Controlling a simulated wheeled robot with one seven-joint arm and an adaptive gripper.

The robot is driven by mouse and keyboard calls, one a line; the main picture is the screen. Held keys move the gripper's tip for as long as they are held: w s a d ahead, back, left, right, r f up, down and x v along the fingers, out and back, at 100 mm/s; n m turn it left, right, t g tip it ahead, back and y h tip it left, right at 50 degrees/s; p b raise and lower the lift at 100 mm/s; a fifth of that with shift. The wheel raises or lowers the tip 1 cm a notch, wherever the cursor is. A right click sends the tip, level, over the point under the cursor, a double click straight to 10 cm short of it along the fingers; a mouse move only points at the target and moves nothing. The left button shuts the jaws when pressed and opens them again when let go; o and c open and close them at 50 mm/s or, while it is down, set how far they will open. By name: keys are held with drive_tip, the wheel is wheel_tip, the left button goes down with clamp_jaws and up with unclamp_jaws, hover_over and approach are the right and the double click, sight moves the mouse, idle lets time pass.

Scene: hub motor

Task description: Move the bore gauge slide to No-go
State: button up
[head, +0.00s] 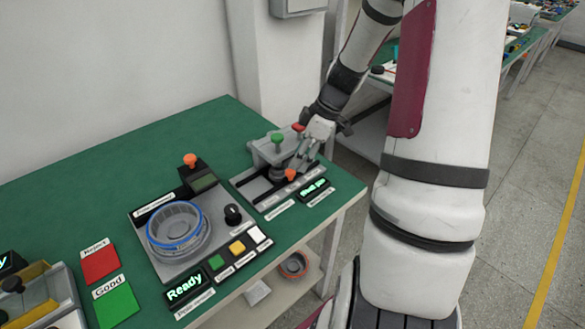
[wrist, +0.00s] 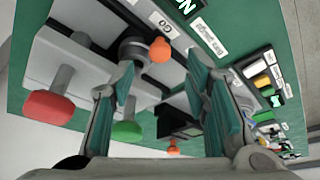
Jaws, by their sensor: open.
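The bore gauge station (head: 252,192) stands at the right end of the green table. Its slide has an orange knob (head: 290,174) beside a dark round part. In the wrist view the orange knob (wrist: 160,51) lies near a label reading "GO" (wrist: 162,22). My gripper (head: 303,163) is over the station, close to the orange knob. In the wrist view my gripper (wrist: 160,85) is open, with a teal-padded finger on each side and nothing held. The knob appears ahead, between the fingertips; I see no grip on it. The rest of the slide is partly hidden.
A green knob (head: 277,138) and a red knob (head: 298,127) stand on the grey block behind the slide, close to my gripper. A motor fixture with a blue-rimmed ring (head: 174,228) is to the left. Red (head: 100,263) and green (head: 116,305) pads lie further left.

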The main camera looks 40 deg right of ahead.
sight(291, 171)
drive_tip(key=shift+x, duration=2.55)
clamp_jaws()
